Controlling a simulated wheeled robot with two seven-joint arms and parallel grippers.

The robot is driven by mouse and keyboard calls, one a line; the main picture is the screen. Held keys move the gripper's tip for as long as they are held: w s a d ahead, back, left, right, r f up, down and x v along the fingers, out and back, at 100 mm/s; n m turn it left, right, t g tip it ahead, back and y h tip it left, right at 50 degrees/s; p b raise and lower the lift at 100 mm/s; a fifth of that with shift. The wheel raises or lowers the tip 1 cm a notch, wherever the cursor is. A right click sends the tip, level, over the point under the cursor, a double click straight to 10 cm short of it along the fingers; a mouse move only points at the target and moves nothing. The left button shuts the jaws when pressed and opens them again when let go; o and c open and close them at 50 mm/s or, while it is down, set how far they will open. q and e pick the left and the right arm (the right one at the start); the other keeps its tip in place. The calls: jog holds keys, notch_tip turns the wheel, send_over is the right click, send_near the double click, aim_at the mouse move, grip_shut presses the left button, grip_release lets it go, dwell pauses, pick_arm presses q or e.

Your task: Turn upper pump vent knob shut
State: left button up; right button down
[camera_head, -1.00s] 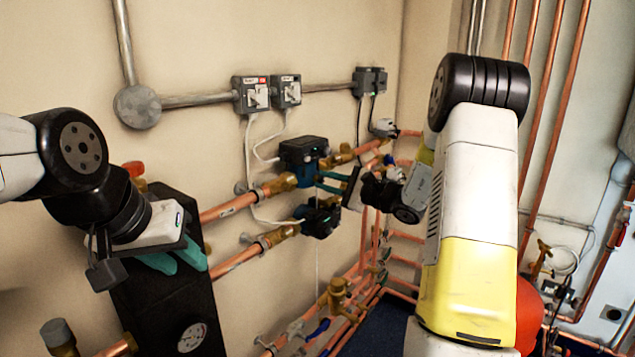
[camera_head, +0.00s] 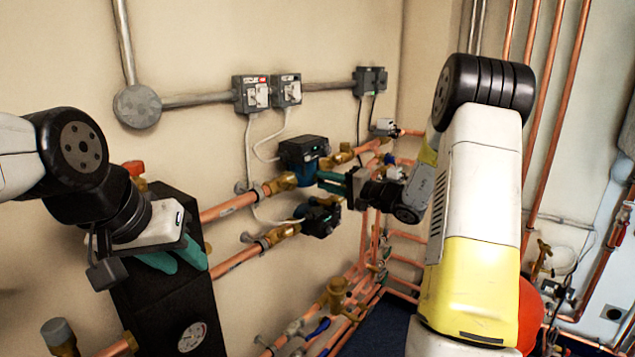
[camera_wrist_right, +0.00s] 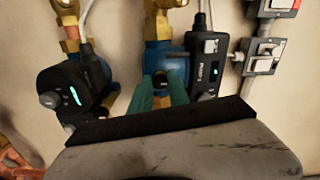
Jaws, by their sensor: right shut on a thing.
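The upper pump (camera_head: 298,152) is blue with a black control box and sits in the upper copper pipe on the wall. In the right wrist view, where the pumps appear side by side, it is the right one (camera_wrist_right: 206,78). My right gripper (camera_head: 321,180) reaches its front. In the wrist view the green fingers (camera_wrist_right: 161,84) are shut on the small dark vent knob (camera_wrist_right: 172,78), which is mostly hidden between them. My left gripper (camera_head: 178,262) hangs at the left, well away from the pumps; its finger gap is unclear.
The lower pump (camera_head: 318,218) sits close below, with its lit display (camera_wrist_right: 75,96) facing the wrist camera. Grey switch boxes (camera_head: 265,92) and white cables are on the wall above. A black box with a gauge (camera_head: 192,337) stands beneath my left gripper. Copper pipes run at the right.

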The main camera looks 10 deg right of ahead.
jog(key=shift+f+n, duration=0.1)
jog(key=shift+n, duration=0.3)
jog(key=c, duration=1.3)
grip_release()
jog(key=shift+o, duration=0.2)
jog(key=v, duration=0.7)
jog(key=shift+s+d, duration=0.3)
jog(key=shift+s, duration=0.05)
